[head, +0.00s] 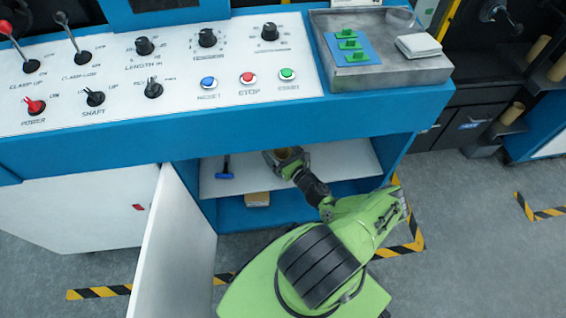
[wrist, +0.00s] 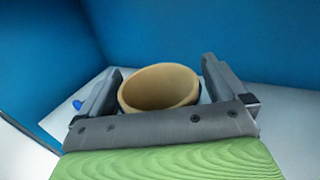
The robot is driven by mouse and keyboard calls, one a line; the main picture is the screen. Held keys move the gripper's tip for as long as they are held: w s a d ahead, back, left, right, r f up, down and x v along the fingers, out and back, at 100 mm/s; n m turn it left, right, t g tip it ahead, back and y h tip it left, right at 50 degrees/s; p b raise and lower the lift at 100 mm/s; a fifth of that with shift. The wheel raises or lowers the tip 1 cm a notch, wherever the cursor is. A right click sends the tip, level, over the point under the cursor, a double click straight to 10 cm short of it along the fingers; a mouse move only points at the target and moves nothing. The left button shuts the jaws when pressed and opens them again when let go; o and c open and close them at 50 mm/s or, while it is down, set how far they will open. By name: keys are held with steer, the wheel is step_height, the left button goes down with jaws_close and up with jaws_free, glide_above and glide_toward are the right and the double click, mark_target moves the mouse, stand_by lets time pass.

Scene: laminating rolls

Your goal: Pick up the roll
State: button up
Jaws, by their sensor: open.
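The roll (wrist: 160,88) is a tan, hollow cylinder standing on the white shelf inside the blue cabinet. In the wrist view its open top shows between the two grey fingers of my gripper (wrist: 158,90). The fingers are apart, one on each side of the roll; I cannot tell whether either touches it. In the head view my gripper (head: 286,158) reaches into the cabinet, and a bit of the tan roll (head: 289,154) shows within it. The lower part of the roll is hidden by the gripper.
A blue-handled tool (head: 225,169) lies on the shelf (head: 345,160) left of my gripper. A tan block (head: 257,199) sits below the shelf. The open white door (head: 175,250) stands at left. The blue control panel edge (head: 230,125) overhangs the opening. The shelf's right side is clear.

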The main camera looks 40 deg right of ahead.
steer(key=c, duration=1.1)
steer(key=shift+r, duration=0.15)
